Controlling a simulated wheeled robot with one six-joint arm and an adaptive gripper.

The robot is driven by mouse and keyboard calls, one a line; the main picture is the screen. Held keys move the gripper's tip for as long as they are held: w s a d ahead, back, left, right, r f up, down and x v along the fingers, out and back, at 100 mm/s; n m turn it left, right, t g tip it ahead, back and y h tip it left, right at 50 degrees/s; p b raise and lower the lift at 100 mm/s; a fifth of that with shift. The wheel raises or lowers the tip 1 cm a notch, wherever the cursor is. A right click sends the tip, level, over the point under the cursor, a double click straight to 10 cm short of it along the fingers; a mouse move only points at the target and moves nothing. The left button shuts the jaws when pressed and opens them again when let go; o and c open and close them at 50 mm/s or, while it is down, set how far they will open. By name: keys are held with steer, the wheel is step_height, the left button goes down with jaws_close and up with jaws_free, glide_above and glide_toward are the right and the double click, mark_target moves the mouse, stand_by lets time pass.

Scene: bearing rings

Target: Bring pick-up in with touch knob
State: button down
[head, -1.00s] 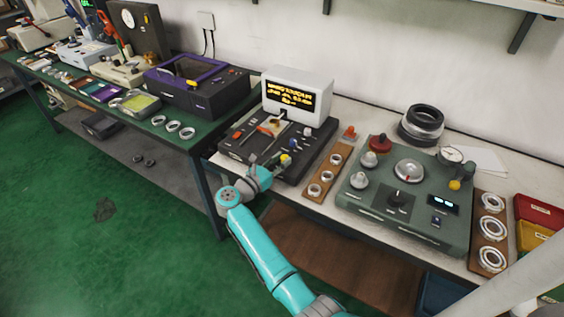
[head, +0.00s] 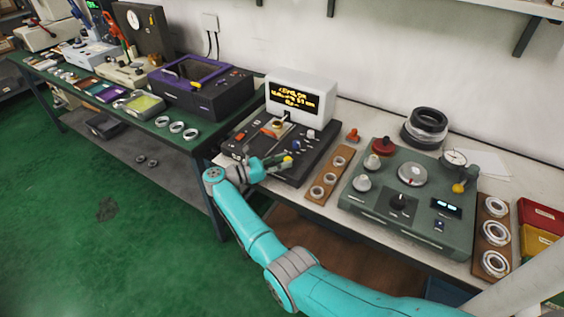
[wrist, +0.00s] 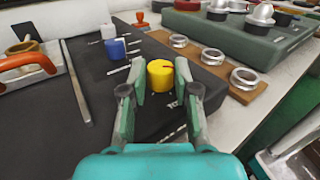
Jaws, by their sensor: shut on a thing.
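In the head view my gripper (head: 279,162) reaches over the instrument's front right, at the yellow knob (head: 288,159). A blue knob (wrist: 115,50) and a white knob (wrist: 108,31) stand behind it. An orange part (wrist: 28,62) and a tan round piece (wrist: 23,46) lie at left. I cannot tell which part is the pick-up.
A display box (head: 302,96) with yellow text stands behind the instrument. A wooden strip with rings (head: 330,172) lies close on the right, before a green instrument (head: 370,215) with several knobs. A green table (head: 140,115) with other devices is at left.

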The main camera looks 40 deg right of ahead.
steer(key=shift+f, duration=0.1)
steer(key=c, duration=0.9)
jaws_free()
steer(key=shift+o, duration=0.2)
steer(key=shift+a, duration=0.1)
steer(key=v, duration=1.1)
steer(key=shift+a, duration=0.4)
steer(key=shift+w, duration=0.1)
